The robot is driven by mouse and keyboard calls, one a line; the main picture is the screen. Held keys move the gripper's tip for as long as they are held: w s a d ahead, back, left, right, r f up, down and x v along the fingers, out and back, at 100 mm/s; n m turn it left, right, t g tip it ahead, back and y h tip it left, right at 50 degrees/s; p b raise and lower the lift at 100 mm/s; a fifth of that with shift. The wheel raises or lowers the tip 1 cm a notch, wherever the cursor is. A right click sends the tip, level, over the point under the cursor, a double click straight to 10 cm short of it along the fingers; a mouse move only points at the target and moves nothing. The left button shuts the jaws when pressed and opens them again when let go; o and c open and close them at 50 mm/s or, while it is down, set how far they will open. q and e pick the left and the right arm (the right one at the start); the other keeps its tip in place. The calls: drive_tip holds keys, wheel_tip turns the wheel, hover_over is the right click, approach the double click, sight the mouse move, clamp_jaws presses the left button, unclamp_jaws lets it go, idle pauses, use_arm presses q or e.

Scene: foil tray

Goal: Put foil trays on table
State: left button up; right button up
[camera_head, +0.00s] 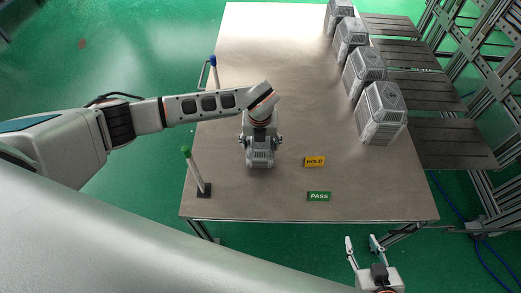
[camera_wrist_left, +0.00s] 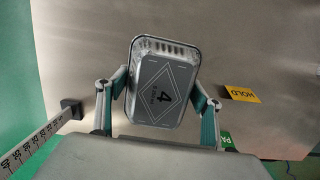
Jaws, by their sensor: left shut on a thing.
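My left gripper (camera_head: 260,140) is over the table (camera_head: 240,190), left of its middle, shut on a foil tray (camera_head: 260,158). In the left wrist view the held foil tray (camera_wrist_left: 163,90) sits between the two fingers (camera_wrist_left: 160,105). It has a grey lid with a diamond outline and a "4". Whether it touches the table I cannot tell. Several stacks of foil trays (camera_head: 381,112) stand in a row along the table's right side. My right gripper (camera_head: 363,245) is open and empty, below the table's front edge.
A yellow HOLD sign (camera_head: 314,161) and a green PASS sign (camera_head: 319,196) are right of the held tray. A green-topped post (camera_head: 195,172) and a blue-topped post (camera_head: 214,74) stand along the left edge. Grey shelves (camera_head: 450,140) adjoin the right side. The table's middle is clear.

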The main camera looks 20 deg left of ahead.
use_arm(q)
wheel_tip(320, 180, down, 4)
drive_tip(key=shift+r+b, duration=0.1)
drive_tip(key=shift+b, duration=0.3)
drive_tip(key=o, duration=1.2)
